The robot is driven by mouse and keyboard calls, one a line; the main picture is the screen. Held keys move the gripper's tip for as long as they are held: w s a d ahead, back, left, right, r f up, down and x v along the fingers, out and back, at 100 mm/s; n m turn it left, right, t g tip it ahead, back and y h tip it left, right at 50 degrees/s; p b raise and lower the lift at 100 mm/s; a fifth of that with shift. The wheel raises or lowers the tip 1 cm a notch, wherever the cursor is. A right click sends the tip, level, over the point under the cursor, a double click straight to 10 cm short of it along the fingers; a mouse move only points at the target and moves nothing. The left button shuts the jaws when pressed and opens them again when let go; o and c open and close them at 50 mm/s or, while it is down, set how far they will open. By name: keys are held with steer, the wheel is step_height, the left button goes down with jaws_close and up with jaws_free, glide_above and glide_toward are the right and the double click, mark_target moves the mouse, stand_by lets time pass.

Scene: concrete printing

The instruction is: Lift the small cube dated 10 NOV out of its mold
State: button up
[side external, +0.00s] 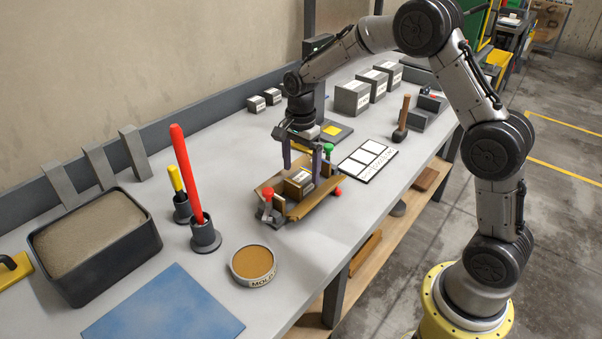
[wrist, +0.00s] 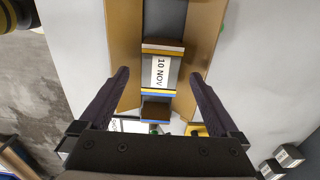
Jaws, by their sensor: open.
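The small cube dated 10 NOV (wrist: 160,72) sits in its mold, its white label facing up in the wrist view. In the side view the cube (side external: 298,183) shows as a brown-grey block. The mold (wrist: 126,38) has tan side panels spread to the left and right of the cube; it also shows in the side view (side external: 318,204). My gripper (side external: 302,172) is open above the mold, with one finger on each side of the cube. In the wrist view both fingers (wrist: 160,76) stand clear of the cube, with gaps on both sides. Finger height against the cube is hard to tell.
Red knobs (side external: 268,193) and a green knob (side external: 328,148) stick out around the mold. A round MOLD tin (side external: 253,263) and tool holders (side external: 205,236) stand in front and left.

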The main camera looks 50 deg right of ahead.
mark_target(301, 176)
steer(key=shift+f, duration=1.15)
jaws_close()
steer(key=shift+r, duration=0.1)
steer(key=shift+r, duration=0.1)
steer(key=shift+r, duration=3)
